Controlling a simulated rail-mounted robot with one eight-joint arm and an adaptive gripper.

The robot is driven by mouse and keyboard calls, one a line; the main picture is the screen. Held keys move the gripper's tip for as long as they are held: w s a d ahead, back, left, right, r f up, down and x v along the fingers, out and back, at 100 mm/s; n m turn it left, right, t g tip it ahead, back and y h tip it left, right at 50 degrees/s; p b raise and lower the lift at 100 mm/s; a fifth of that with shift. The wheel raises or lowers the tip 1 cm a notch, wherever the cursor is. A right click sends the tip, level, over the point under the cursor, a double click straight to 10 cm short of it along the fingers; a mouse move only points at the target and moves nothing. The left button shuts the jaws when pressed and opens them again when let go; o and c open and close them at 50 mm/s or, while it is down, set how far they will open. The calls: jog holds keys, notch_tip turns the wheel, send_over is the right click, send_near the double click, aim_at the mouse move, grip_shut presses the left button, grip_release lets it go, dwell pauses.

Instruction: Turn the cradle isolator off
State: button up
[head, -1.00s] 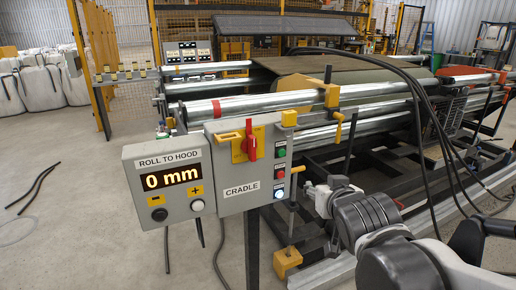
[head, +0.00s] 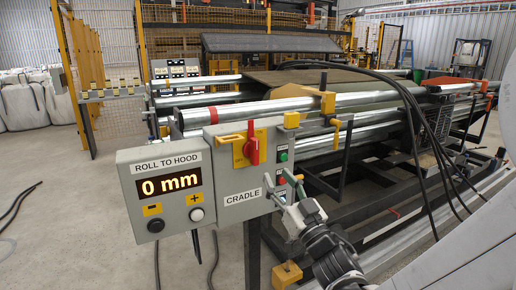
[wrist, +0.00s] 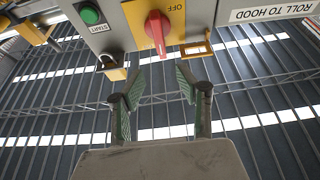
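The cradle isolator (head: 253,148) is a red rotary handle on a yellow plate, on the grey CRADLE box (head: 240,190). Its handle stands upright in the head view. In the wrist view, which is upside down, the red handle (wrist: 158,30) shows at the top, and an OFF label sits beside it, off the handle's line. My gripper (head: 288,190) is at the box's lower right edge in the head view, partly covering the buttons. In the wrist view my gripper (wrist: 159,78) is open and empty, its two fingers apart below the handle, not touching it.
A ROLL TO HOOD display (head: 168,184) reading 0 mm adjoins the box on the left. A green START button (wrist: 90,14) and a yellow padlock-like piece (wrist: 112,70) are close to the left finger. Steel rollers (head: 270,108) and black cables (head: 425,120) lie behind.

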aim_at(257, 146)
jog(key=b+x, duration=0.1)
jog(key=x, duration=1.2)
jog(key=shift+w+a+r, duration=0.1)
jog(key=shift+w+r, duration=0.1)
jog(key=shift+w, duration=0.1)
jog(key=shift+c, duration=0.3)
grip_shut()
